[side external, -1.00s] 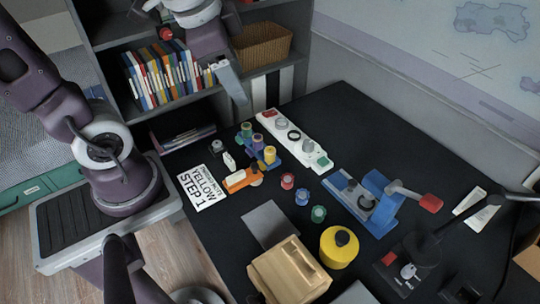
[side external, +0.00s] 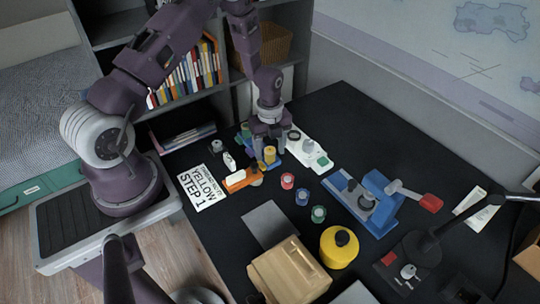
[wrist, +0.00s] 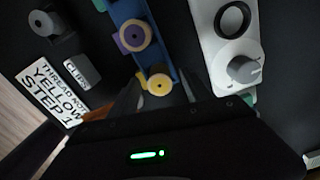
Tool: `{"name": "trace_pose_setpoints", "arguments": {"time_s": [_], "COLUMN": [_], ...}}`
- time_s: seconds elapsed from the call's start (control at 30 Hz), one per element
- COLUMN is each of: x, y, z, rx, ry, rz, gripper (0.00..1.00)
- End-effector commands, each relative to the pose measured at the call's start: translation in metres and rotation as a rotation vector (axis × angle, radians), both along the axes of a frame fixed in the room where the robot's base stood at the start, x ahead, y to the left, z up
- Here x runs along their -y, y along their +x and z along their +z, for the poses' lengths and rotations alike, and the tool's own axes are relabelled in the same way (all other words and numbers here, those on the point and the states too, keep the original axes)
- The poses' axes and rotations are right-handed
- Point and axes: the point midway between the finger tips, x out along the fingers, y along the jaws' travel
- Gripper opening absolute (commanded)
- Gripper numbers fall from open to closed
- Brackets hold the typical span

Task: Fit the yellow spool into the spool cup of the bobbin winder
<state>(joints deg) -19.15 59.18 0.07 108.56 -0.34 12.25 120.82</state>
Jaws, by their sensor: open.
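The yellow spool (side external: 269,154) stands at the near end of a blue spool rack (side external: 285,174). In the wrist view the yellow spool (wrist: 160,84) lies between my fingertips, with a purple spool (wrist: 134,36) farther along the rack. My gripper (side external: 268,147) points down over the spool, open, with a finger on either side; contact is not clear. A long white device (side external: 321,164) with a dark ring and a grey knob is just right of the gripper. A blue device (side external: 379,191) with a red-ended lever stands farther right. I cannot tell which device is the bobbin winder.
An orange holder (side external: 236,181) and a card reading "YELLOW STEP 1" (side external: 204,187) are left. A yellow can (side external: 339,246) and wooden box (side external: 290,272) stand nearer.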

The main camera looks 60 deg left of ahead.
Motion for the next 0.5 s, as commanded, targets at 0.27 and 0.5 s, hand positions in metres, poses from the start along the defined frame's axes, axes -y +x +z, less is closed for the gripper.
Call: {"name": "trace_pose_setpoints", "arguments": {"time_s": [0.27,0.5], "x": [0.0001,0.0002], "y": [0.0000,-0.0001], "z": [-0.0075,-0.0072], "rx": [0.000,0.000], "ry": [0.000,0.000], "rz": [0.000,0.001], "gripper": [0.57,0.12]}}
